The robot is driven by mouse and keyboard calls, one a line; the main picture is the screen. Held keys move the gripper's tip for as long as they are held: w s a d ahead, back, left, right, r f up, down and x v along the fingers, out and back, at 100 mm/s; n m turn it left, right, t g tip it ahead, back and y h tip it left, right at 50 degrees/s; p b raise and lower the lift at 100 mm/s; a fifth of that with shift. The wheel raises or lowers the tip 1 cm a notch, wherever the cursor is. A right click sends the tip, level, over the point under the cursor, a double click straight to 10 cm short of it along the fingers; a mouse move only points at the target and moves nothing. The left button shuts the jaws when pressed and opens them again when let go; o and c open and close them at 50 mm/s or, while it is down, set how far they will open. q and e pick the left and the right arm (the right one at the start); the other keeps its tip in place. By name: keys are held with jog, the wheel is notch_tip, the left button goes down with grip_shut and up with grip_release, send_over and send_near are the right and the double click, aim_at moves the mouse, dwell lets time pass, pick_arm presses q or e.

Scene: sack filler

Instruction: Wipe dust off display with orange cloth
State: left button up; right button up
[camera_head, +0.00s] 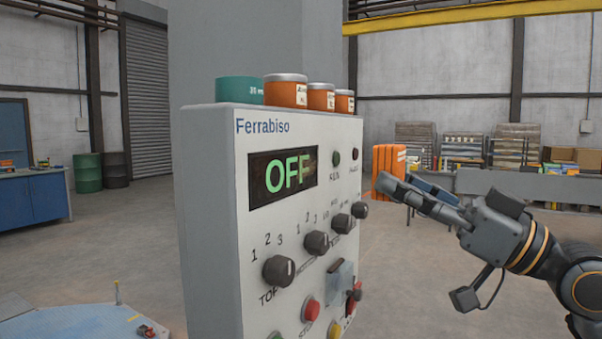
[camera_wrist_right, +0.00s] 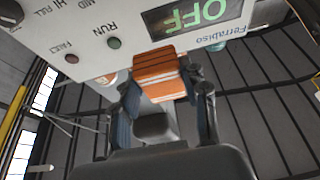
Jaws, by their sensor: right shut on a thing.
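The display (camera_head: 283,178) is a dark window reading OFF in green, near the top of the white Ferrabiso control panel. Its right part looks brownish and smudged. It also shows upside down at the top of the right wrist view (camera_wrist_right: 205,18). The orange cloth (camera_head: 388,160) is a folded pad with pale stripes, right of the panel and apart from the display in the head view. My right gripper (camera_head: 385,185) is shut on the cloth, which sticks out past the fingertips in the right wrist view (camera_wrist_right: 160,68). My left gripper is not in view.
Below the display, black knobs (camera_head: 278,271), a grey-blue switch cover (camera_head: 340,283) and push buttons (camera_head: 310,310) stick out. Teal (camera_head: 239,90) and orange cans (camera_head: 286,91) stand on the box. A blue workbench (camera_head: 35,197) and drums are far left. Open floor surrounds the panel.

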aim_at(314, 167)
jog(key=shift+a, duration=0.1)
jog(key=shift+w+a+r+p, duration=0.1)
jog(key=shift+w+a+p, duration=0.1)
jog(key=shift+p, duration=0.15)
jog(key=w+a+p, duration=0.3)
jog(key=a, duration=0.2)
jog(key=shift+w, duration=0.2)
jog(key=shift+w+a+p, duration=0.6)
jog(key=shift+a+p, duration=0.15)
jog(key=shift+a, duration=0.2)
dwell(0.5)
